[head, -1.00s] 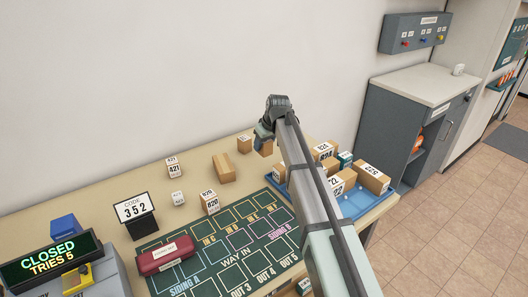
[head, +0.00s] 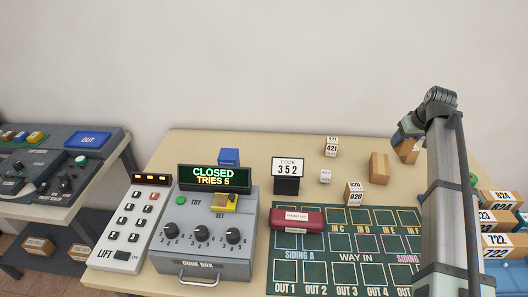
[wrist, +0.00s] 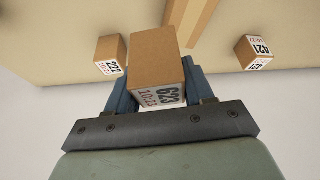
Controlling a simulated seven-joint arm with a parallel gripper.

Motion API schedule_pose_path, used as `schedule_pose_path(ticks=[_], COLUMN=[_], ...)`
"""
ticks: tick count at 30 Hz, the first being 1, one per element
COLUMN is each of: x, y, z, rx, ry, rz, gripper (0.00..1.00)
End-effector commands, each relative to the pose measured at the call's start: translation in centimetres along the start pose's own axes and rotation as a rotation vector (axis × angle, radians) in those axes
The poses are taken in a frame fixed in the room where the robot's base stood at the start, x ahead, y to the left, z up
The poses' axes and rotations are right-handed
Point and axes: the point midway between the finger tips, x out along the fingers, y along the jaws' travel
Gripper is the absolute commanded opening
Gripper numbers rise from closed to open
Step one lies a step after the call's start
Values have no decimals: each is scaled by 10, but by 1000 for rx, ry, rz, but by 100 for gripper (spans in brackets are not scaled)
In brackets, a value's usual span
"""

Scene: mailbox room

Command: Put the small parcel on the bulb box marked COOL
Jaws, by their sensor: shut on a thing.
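My gripper (wrist: 157,97) is shut on a brown parcel (wrist: 153,55) with a white label reading 623 in the wrist view. I cannot tell whether the held parcel touches the table. I can read COOL on no box. A small whitish box (head: 325,176) stands mid-table, its print too small to read.
A plain brown box (head: 379,167), a 421 box (head: 331,147) and an 820 box (head: 353,193) stand nearby. A 222 box (wrist: 111,54) is close to the held parcel. The code box (head: 210,238) and code sign (head: 288,170) stand left. More parcels (head: 497,221) crowd the right.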

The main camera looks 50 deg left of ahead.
Motion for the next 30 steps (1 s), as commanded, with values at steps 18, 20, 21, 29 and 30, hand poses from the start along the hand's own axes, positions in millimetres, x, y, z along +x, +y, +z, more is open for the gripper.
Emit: schedule_pose_path(ticks=[18,20,21,29,30], x=[-7,-10,-12,-28,-31], y=[-243,-267,-283,-387,-403], z=[-75,-79,-81,-90,-90], rx=[-271,-297,-314,-426,-443], ry=[1,2,2,1,1], rz=[-112,-122,-129,-176,-183], gripper=[19,19,19,19,19])
